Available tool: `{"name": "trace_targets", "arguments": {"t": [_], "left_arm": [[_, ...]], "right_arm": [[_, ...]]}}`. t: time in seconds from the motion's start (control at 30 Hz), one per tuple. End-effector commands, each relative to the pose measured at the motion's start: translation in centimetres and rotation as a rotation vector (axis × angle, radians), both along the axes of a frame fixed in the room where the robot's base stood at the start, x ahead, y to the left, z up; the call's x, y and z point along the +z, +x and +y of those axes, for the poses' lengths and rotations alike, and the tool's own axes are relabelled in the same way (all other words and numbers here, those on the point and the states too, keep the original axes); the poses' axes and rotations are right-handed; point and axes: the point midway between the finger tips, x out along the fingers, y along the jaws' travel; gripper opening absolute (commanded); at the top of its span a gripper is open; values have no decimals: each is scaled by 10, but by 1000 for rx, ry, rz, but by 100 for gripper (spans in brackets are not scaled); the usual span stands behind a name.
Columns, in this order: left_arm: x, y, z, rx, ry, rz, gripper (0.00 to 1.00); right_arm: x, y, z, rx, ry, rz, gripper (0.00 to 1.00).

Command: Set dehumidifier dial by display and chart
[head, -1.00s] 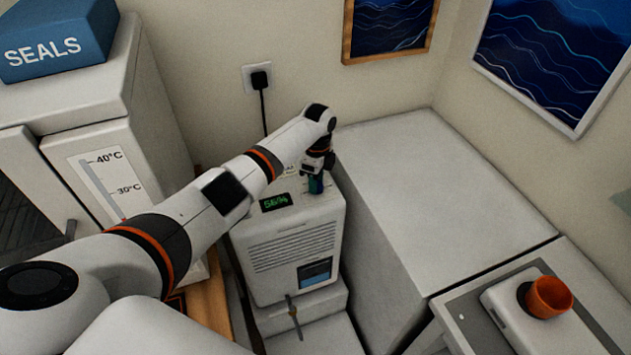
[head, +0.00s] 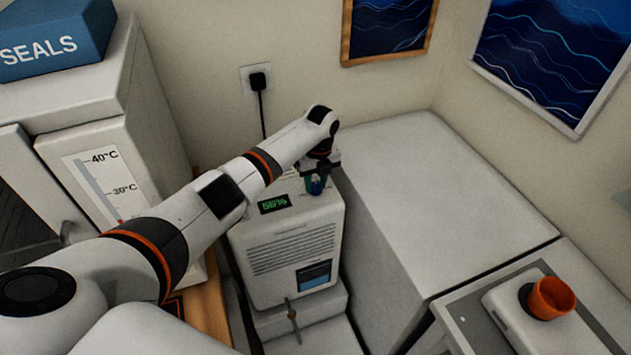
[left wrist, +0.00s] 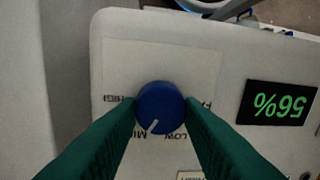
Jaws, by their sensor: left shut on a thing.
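The white dehumidifier (head: 292,250) stands below the wall outlet. The dial's white pointer aims down and slightly left in the left wrist view, between the labels MID and LOW. Further labels around the dial are partly hidden by the fingers. I see no chart that I can identify. My right gripper is not in view.
A thermometer scale (head: 95,190) is on the white cabinet at left, partly covered by my arm. A blue SEALS box (head: 55,40) sits on top. A wide grey-white block (head: 430,190) stands right of the dehumidifier.

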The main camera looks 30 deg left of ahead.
Motion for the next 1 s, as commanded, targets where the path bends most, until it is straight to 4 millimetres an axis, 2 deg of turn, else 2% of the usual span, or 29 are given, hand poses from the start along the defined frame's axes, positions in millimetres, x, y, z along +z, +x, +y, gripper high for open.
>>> {"name": "trace_targets", "arguments": {"t": [0.57,0.6,0.7,1.0], "left_arm": [[-4,-3,-2,-36,-2,9,11],[-4,-3,-2,-36,-2,9,37],[-3,-2,-1,-35,-1,7,53],[0,-1,-1,-34,-1,3,55]], "right_arm": [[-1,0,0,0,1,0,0],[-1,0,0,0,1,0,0],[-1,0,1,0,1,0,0],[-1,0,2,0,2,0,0]]}}
